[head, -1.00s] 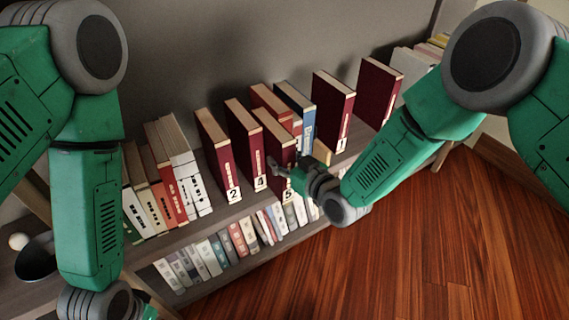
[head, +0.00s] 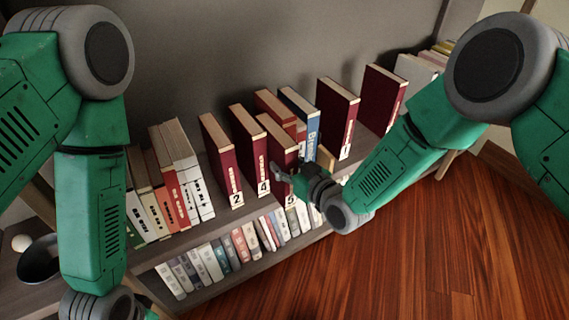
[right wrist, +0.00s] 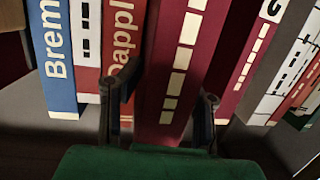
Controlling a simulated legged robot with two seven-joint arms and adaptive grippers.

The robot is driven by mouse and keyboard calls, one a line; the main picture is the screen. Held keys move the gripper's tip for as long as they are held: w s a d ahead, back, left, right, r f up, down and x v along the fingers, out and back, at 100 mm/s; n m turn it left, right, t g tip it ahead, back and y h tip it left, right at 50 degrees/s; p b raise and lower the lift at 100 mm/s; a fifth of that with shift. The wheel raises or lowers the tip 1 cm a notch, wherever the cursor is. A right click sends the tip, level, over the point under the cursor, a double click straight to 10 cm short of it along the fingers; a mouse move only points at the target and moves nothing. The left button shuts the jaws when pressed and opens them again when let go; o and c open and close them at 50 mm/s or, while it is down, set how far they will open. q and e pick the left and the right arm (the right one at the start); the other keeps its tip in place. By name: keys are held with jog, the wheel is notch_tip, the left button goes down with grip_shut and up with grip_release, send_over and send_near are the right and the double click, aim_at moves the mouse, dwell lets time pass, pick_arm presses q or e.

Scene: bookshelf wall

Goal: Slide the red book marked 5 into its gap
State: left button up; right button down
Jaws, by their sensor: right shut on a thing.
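The dark red book marked 5 (head: 281,136) stands upright on the upper shelf, just right of the dark red book marked 4 (head: 248,150). It sticks out in front of the row. My right gripper (head: 287,172) is shut on its spine and partly hides it. In the right wrist view the fingers (right wrist: 160,112) are either side of the red spine (right wrist: 178,65). A red-and-white spine (right wrist: 120,45) is close on the left there, and another dark red book (right wrist: 246,55) is on the right. How deep the gap goes is hidden. My left gripper's fingers are out of view.
A blue book (head: 300,115) stands behind and right of the held book. Dark red books (head: 338,108) stand further right, with room between them. The book marked 2 (head: 220,160) and pale books (head: 185,170) are left. Smaller books (head: 215,258) fill the lower shelf.

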jog(key=c, duration=1.1)
grip_release()
jog(key=shift+o, duration=0.4)
jog(key=shift+s+f, duration=0.1)
jog(key=shift+f, duration=0.05)
jog(key=v, duration=1.2)
